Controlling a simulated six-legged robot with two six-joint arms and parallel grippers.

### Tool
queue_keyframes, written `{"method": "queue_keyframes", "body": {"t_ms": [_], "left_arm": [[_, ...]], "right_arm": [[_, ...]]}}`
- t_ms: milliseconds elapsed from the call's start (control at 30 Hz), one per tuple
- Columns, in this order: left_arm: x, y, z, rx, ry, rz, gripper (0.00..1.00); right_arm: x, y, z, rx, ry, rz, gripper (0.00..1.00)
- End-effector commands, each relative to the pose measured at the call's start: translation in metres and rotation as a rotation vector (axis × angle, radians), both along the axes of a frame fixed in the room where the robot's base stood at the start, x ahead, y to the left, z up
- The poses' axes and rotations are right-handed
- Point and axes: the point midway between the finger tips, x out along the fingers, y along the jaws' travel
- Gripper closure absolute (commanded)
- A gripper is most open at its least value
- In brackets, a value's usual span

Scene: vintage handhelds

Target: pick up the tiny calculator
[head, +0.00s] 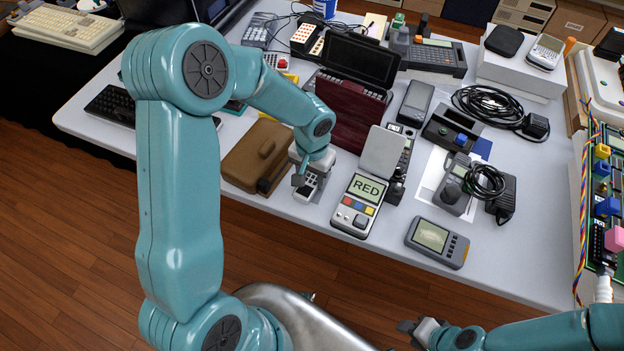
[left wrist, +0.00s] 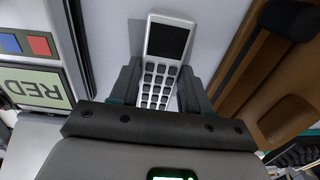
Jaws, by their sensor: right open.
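The tiny calculator (head: 311,186) is a small light-grey handheld with dark keys, near the front edge of the table. In the left wrist view the tiny calculator (left wrist: 168,42) shows its dark screen and dark keys, with its lower end between my fingers. My left gripper (head: 305,181) is down over it, one finger on each side; in the left wrist view the left gripper (left wrist: 159,88) sits very close to both sides. I cannot tell whether the fingers press on it. My right gripper (head: 418,328) is open and empty, in front of the table, low in the head view.
A brown leather case (head: 256,152) lies close left of my left gripper. A handheld reading RED (head: 358,204) stands close to its right. A grey handheld (head: 437,242) lies near the front edge. Behind are a maroon case (head: 348,115) and coiled cables (head: 490,105). Bare tabletop shows front right.

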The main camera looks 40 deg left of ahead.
Motion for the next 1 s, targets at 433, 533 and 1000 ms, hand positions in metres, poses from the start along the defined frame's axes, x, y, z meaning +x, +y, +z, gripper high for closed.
{"method": "queue_keyframes", "body": {"t_ms": [433,533,1000], "left_arm": [[0.0,0.0,0.004,0.001,-0.001,-0.001,0.93],[0.001,0.0,0.013,0.002,-0.005,-0.001,0.93],[0.001,0.0,0.139,0.0,-0.009,-0.001,0.93]], "right_arm": [[0.0,0.0,0.001,0.0,0.0,0.0,0.57],[0.0,0.0,0.001,0.0,0.0,0.0,0.57],[0.0,0.0,0.012,0.0,0.0,0.0,0.57]]}}
